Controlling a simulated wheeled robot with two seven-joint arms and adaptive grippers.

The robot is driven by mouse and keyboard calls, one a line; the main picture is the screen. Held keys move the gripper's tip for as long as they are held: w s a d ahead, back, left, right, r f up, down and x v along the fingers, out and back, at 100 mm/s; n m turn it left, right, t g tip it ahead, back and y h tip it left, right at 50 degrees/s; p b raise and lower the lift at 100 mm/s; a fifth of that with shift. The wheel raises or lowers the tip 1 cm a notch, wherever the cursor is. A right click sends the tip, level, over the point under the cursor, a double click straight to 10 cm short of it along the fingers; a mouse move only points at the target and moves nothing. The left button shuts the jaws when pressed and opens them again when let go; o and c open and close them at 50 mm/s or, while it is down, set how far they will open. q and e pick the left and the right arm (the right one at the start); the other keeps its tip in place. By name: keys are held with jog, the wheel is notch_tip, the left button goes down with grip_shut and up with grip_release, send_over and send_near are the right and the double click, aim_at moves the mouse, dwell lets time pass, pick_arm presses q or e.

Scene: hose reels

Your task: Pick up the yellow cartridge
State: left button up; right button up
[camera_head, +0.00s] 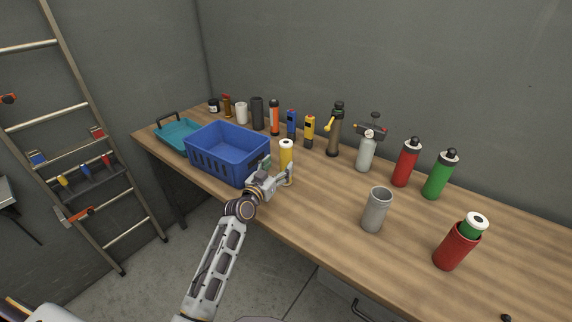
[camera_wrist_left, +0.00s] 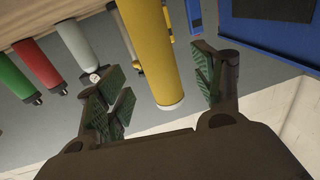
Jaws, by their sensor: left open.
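The yellow cartridge (camera_head: 286,155) stands upright on the wooden workbench, just right of the blue crate, with a white top. My left gripper (camera_head: 276,177) is at the cartridge, low beside it on its near side. In the left wrist view the yellow cartridge (camera_wrist_left: 150,50) lies between the two open fingers of my left gripper (camera_wrist_left: 160,92), with gaps on both sides. The gripper's hand covers the cartridge's lower part in the head view. My right gripper is not in view.
The blue crate (camera_head: 217,165) is close left of my left gripper, with a teal tray (camera_head: 178,136) beyond it. A grey cup (camera_head: 376,209) and a red holder (camera_head: 453,248) with a green bottle stand to the right. Several bottles and tools line the back.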

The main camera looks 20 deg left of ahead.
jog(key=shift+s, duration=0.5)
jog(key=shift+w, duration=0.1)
